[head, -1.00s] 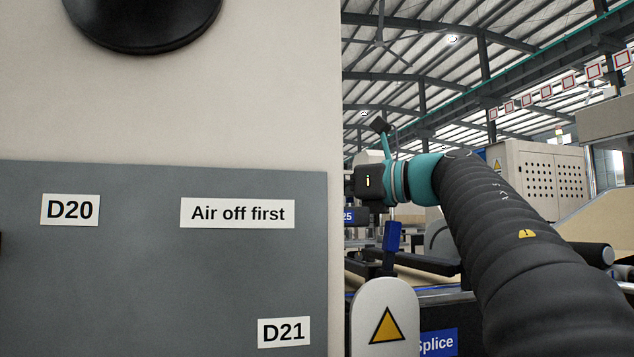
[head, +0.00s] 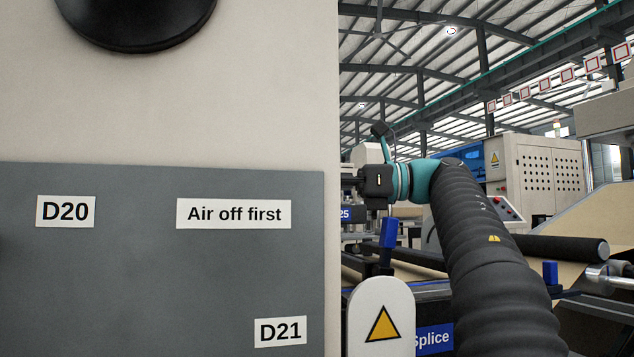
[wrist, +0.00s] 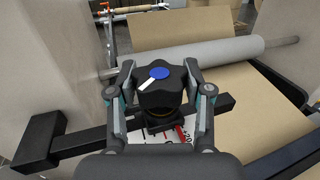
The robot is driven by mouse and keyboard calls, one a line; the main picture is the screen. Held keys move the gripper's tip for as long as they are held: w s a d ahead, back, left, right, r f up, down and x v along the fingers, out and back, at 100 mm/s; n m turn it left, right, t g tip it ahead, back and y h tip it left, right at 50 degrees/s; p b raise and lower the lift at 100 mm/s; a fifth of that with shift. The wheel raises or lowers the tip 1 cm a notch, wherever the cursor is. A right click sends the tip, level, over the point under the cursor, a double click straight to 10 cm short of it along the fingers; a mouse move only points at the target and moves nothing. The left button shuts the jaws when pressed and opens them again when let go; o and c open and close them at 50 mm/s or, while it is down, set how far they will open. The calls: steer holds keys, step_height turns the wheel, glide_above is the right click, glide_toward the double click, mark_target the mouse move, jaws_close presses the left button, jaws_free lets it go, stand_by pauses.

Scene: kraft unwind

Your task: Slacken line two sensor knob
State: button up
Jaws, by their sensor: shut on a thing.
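The sensor knob (wrist: 178,93) is black and lobed, with a blue disc on top and a white pointer line toward the lower left in the wrist view. My gripper (wrist: 160,90) has one finger on each side of the knob and is shut on it. Below the knob a white scale plate (wrist: 184,137) with red and black marks partly shows; the rest is hidden by the knob and gripper. In the head view my arm reaches to the left, and the knob and fingertips cannot be made out behind the cream and grey panel.
A black bar (wrist: 75,143) runs beside the knob. A grey roller (wrist: 235,53) and brown paper web (wrist: 252,105) lie beyond. In the head view a grey panel (head: 150,285) with labels fills the left, beside a white warning sign post (head: 382,300) and blue-handled lever (head: 388,233).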

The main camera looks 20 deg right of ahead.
steer(key=shift+w+f, duration=0.1)
steer(key=shift+f, duration=0.1)
steer(key=o, duration=1.2)
steer(key=shift+c, duration=0.2)
steer(key=shift+r, duration=0.1)
steer(key=shift+t, duration=0.3)
